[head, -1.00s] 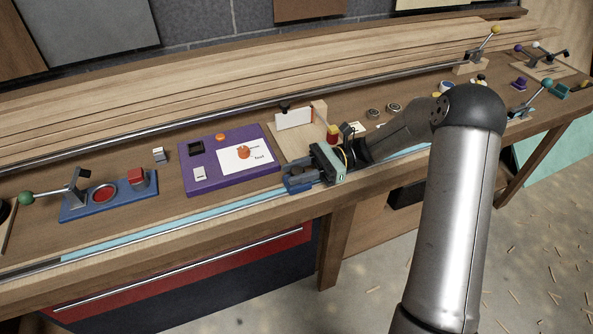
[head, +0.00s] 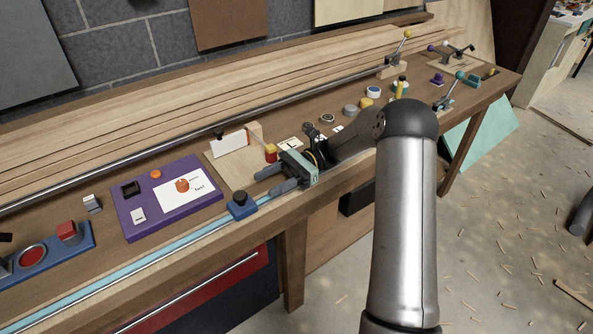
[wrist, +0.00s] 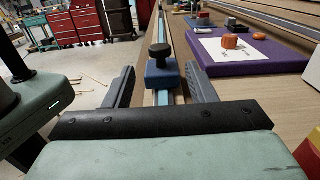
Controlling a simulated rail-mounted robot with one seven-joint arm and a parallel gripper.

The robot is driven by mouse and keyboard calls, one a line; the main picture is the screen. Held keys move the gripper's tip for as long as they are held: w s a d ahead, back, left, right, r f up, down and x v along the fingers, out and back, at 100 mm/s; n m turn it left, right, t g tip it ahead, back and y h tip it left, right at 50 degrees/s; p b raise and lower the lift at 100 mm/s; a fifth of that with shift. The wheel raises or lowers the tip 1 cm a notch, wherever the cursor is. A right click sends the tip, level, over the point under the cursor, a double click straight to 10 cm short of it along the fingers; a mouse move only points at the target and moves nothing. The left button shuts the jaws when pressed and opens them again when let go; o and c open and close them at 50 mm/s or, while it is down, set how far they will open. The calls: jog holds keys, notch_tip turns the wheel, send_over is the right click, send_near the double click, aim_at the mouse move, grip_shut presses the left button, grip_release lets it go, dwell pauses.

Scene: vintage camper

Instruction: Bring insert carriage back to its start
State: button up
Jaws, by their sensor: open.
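The insert carriage (head: 241,205) is a small blue block with a black knob on top. It sits on the light-blue rail (head: 150,260) along the bench's front edge, just right of the purple panel's near corner. My gripper (head: 268,181) is open and empty, just right of the carriage, its fingers pointing left along the bench. In the wrist view the carriage (wrist: 163,77) stands ahead, framed between the two spread fingers of my gripper (wrist: 160,88) and apart from both.
The purple panel (head: 125,221) with a white card lies left of the carriage. A wooden board with a white plate (head: 229,144) and a red-and-yellow block (head: 271,153) are behind my gripper. A blue base with red buttons (head: 85,238) is at far left.

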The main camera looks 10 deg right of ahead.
jog(key=b+v, duration=0.1)
jog(key=v, duration=0.7)
jog(key=shift+d, duration=0.3)
